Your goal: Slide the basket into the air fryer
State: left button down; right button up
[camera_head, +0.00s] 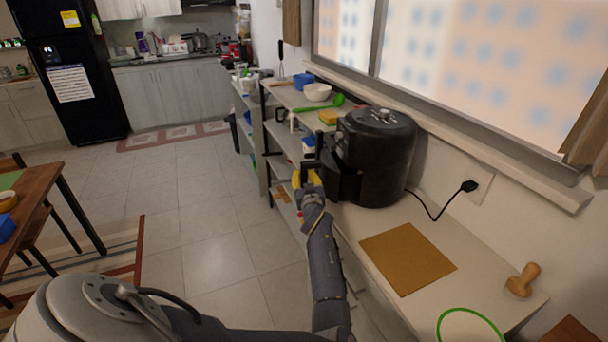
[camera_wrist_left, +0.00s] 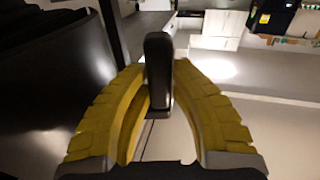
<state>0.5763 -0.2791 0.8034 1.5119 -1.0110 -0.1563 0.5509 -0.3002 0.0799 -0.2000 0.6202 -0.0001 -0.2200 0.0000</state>
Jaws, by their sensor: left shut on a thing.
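The black air fryer (camera_head: 378,150) stands on the white counter against the wall. Its black basket (camera_head: 344,184) sticks out of the fryer's left side, partly drawn out. My left gripper (camera_head: 308,180) is at the basket's outer end, shut on its handle. The left wrist view shows the dark upright handle (camera_wrist_left: 158,70) between the yellow fingers of my left gripper (camera_wrist_left: 160,88). The inside of the basket cannot be seen. My right gripper is not in view.
A brown board (camera_head: 407,258) lies on the counter in front of the fryer, with a wooden stamp-like object (camera_head: 522,280) to its right. A black cord (camera_head: 436,212) runs to the wall socket. A yellow sponge (camera_head: 327,117) and white bowl (camera_head: 317,92) sit behind the fryer.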

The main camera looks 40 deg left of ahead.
pick_arm(q)
jog(key=shift+s+d+f+h, duration=0.2)
jog(key=shift+d+f+h, duration=0.1)
jog(key=shift+d+f, duration=0.5)
jog(key=s+a, duration=0.4)
jog(key=shift+s+a+r, duration=0.15)
jog(key=shift+s+r, duration=0.05)
jog(key=shift+r, duration=0.2)
dwell(0.3)
jog(key=shift+s, duration=0.1)
dwell(0.4)
jog(key=shift+w+a+f+m+g+y, duration=0.3)
jog(key=shift+a+g+y, duration=0.1)
jog(key=shift+g+y, duration=0.15)
dwell(1.6)
